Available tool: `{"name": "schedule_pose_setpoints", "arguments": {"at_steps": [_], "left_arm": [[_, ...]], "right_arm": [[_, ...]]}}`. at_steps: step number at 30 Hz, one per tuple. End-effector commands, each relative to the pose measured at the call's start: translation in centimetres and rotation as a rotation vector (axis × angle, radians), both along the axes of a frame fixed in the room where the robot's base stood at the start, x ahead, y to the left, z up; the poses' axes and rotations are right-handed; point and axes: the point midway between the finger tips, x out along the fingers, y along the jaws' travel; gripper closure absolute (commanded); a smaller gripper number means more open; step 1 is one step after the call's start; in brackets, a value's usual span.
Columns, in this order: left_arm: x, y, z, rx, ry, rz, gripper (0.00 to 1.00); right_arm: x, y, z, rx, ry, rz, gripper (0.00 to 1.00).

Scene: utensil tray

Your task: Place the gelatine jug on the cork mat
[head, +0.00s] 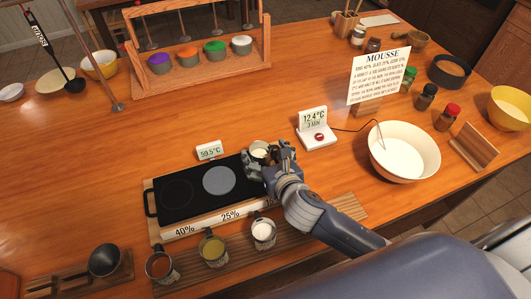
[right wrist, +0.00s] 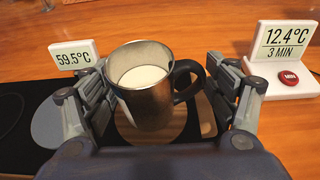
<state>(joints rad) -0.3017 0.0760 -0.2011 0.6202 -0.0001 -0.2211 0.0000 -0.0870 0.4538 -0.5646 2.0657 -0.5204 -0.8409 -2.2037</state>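A metal jug (right wrist: 150,95) with a dark handle and pale contents stands upright between the fingers of my right gripper (right wrist: 160,80). It also shows in the head view (head: 259,149), at the right end of the black hob. A round tan cork mat (right wrist: 206,116) shows under and around the jug's base in the wrist view; I cannot tell for sure whether the base touches it. My right gripper (head: 272,160) is spread, one finger by the jug's left side, the other beyond its handle, with a gap there. My left gripper is not in view.
Three jugs (head: 212,249) stand in front along a wooden rack. A 12.4°C timer (head: 314,127) and a large white bowl (head: 404,150) stand to the right.

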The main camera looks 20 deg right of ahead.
Motion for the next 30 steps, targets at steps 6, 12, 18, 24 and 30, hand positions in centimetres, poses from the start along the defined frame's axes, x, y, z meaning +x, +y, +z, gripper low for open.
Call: {"name": "schedule_pose_setpoints", "arguments": {"at_steps": [6, 12, 18, 24, 30], "left_arm": [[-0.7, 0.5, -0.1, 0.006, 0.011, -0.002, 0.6], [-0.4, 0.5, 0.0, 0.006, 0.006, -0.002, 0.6], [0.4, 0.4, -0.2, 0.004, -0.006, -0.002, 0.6], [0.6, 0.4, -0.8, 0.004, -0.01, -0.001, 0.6], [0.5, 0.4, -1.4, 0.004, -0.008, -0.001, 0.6]], "right_arm": [[0.0, 0.0, 0.0, 0.0, 0.0, 0.0, 0.09], [0.0, 0.0, 0.1, 0.0, 0.0, 0.0, 0.09], [-1.5, -0.1, 0.7, -0.002, 0.001, 0.002, 0.09], [-5.1, -0.1, 2.1, 0.0, 0.001, 0.003, 0.09], [-8.5, -0.3, 3.6, 0.0, 0.001, 0.002, 0.09]]}}
